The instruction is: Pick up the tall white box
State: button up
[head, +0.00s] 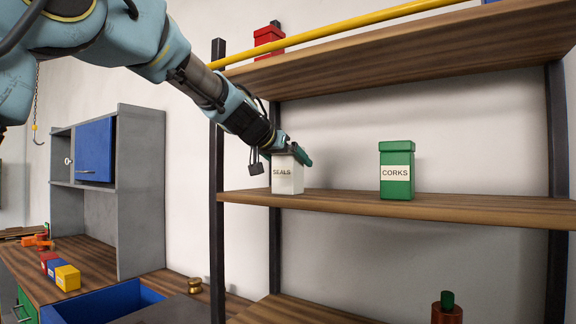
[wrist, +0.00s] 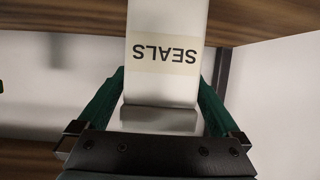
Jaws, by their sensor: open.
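The tall white box (head: 287,180), labelled SEALS, stands upright at the left end of the middle wooden shelf. My gripper (head: 296,154) is at the top of this box in the head view. In the wrist view the white box (wrist: 164,84) shows upside down, with its label facing the camera. The green fingers of my gripper (wrist: 161,98) are open, one on each side of the box's lid end. A narrow gap seems to show beside the box near the fingers; I cannot tell whether either finger touches it.
A green CORKS box (head: 397,170) stands to the right on the same shelf (head: 340,205), with free room between. The upper shelf (head: 420,62) with a yellow rail (head: 340,32) is overhead. A dark post (head: 217,180) stands left of the white box.

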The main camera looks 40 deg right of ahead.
jog(key=shift+x, duration=1)
jog(key=shift+r, duration=0.1)
jog(key=c, duration=1.5)
